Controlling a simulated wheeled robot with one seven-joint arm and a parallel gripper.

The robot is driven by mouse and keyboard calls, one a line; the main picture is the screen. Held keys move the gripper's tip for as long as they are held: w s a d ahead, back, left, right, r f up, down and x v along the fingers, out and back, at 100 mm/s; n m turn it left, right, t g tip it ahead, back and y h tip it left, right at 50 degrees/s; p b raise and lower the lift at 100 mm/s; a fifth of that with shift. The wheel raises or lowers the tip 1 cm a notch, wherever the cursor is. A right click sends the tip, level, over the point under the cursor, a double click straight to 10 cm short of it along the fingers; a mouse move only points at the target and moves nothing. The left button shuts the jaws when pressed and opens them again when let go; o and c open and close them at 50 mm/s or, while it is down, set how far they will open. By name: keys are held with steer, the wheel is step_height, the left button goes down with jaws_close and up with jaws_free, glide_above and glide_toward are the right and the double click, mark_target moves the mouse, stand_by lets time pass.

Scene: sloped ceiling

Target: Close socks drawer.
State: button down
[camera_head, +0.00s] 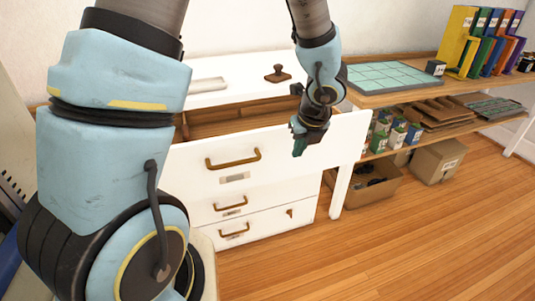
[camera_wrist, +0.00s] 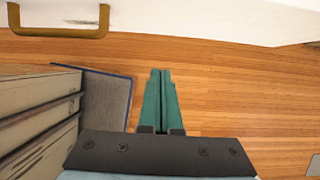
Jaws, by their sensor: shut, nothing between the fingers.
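A white chest of drawers stands in the middle of the head view. Its top drawer (camera_head: 235,160) is pulled out, and its wooden inside shows behind the front panel. The drawer front has a brass handle (camera_head: 233,160) and a small label plate (camera_head: 235,178), too small to read. My gripper (camera_head: 299,147) is in front of the right part of this drawer front, with its fingers together and empty. In the wrist view the green fingers (camera_wrist: 160,100) point at the wooden floor, and a white panel with a brass handle (camera_wrist: 58,32) shows at the top. Contact cannot be told.
Two lower drawers (camera_head: 235,208) look shut. A wooden shelf table (camera_head: 395,95) with a cutting mat, binders and boxes stands to the right. Cardboard boxes (camera_head: 437,160) sit on the floor below. The floor (camera_head: 400,240) in front is clear.

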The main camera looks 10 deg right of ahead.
mark_target(285, 159)
steer(key=x, duration=0.3)
steer(key=w+x, duration=0.1)
steer(key=x, duration=0.2)
steer(key=w+r+x, duration=0.1)
steer(key=x, duration=0.3)
steer(key=shift+w+a+f+b, duration=0.1)
steer(key=shift+w+a+b, duration=0.1)
steer(key=shift+a+b, duration=0.1)
steer(key=shift+w+f, duration=0.1)
steer(key=shift+w, duration=0.65)
